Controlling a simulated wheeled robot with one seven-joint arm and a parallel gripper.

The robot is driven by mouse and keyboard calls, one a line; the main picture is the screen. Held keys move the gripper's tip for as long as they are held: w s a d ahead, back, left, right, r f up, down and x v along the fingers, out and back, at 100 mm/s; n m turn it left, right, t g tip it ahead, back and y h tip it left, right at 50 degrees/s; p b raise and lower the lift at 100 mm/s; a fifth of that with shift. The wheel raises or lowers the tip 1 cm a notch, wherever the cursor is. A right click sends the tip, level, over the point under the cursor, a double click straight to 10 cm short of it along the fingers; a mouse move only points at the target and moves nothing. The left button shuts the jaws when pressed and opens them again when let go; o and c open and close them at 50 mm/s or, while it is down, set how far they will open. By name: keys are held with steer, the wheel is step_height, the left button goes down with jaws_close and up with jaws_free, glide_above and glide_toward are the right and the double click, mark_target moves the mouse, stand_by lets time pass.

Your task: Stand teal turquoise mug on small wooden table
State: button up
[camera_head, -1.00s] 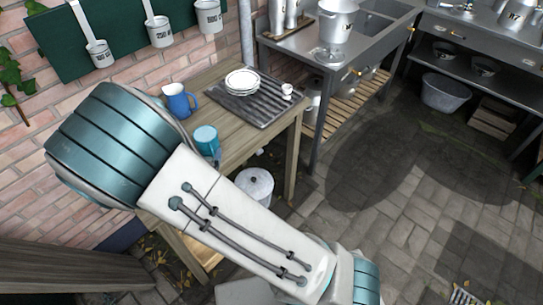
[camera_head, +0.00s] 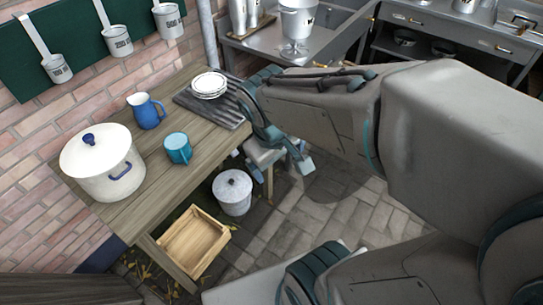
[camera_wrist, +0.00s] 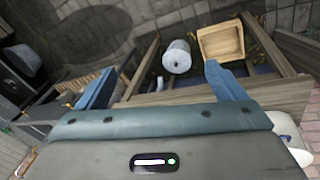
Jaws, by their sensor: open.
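The teal turquoise mug (camera_head: 178,148) stands upright on the small wooden table (camera_head: 150,205), near its front edge. A blue jug stands behind it and a large white pot to its left. My gripper (camera_head: 281,168) is to the right of the table's front edge in the head view, apart from the mug and empty. In the wrist view my gripper (camera_wrist: 160,88) shows its two blue fingers spread wide, with nothing between them. I cannot make out the mug in the wrist view.
The blue jug (camera_head: 147,110), lidded white pot (camera_head: 103,165) and stacked plates (camera_head: 209,85) on a dark drainer (camera_head: 213,103) share the tabletop. Below are a lidded pail (camera_head: 232,193) and wooden crate (camera_head: 195,242). A metal sink bench (camera_head: 325,42) stands behind. Paving (camera_head: 310,215) is open at right.

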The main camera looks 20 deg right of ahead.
steer(key=shift+s+a+r+m+t+y, duration=0.5)
steer(key=shift+s+a+r+m+y, duration=0.65)
steer(key=shift+m, duration=0.45)
